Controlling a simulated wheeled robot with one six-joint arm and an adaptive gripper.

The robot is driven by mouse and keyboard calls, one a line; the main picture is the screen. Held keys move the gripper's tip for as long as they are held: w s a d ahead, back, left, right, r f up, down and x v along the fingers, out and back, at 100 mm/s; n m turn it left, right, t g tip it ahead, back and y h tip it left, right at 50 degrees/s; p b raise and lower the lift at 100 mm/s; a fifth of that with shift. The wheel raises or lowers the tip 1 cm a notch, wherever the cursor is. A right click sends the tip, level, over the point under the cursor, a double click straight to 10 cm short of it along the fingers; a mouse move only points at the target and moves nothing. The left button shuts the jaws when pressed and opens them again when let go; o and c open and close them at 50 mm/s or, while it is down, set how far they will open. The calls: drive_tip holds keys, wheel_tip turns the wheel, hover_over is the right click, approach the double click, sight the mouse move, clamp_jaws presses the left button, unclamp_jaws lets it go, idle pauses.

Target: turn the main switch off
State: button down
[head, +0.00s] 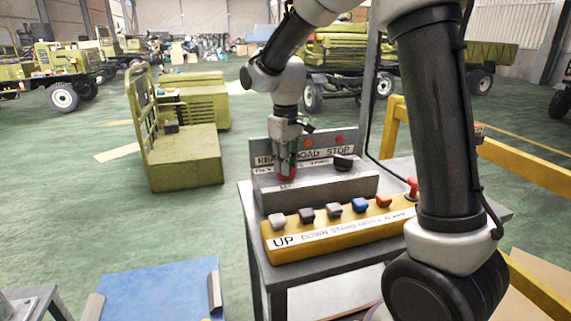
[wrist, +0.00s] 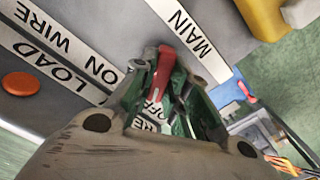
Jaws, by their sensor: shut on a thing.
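The main switch's red handle (head: 287,173) is on the grey control box (head: 345,187) in the head view. In the wrist view the red handle (wrist: 164,68) lies between the green fingers, beside a MAIN label (wrist: 194,36). An OFF label (wrist: 152,103) shows partly between the fingers, and an ON label (wrist: 105,73) is to the left. My gripper (head: 287,165) is shut on the red handle, from above; it also fills the lower middle of the wrist view (wrist: 171,76). The fingers hide part of the handle and its base.
A yellow button box (head: 330,231) with several coloured buttons stands in front of the grey box, on a metal table (head: 255,232). A black knob (head: 344,162) is right of my gripper. Yellow rails (head: 535,167) are at right.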

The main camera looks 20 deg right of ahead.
drive_tip(key=shift+n, duration=1.6)
drive_tip(key=c, duration=1.4)
unclamp_jaws()
wheel_tip(320, 180, up, 12)
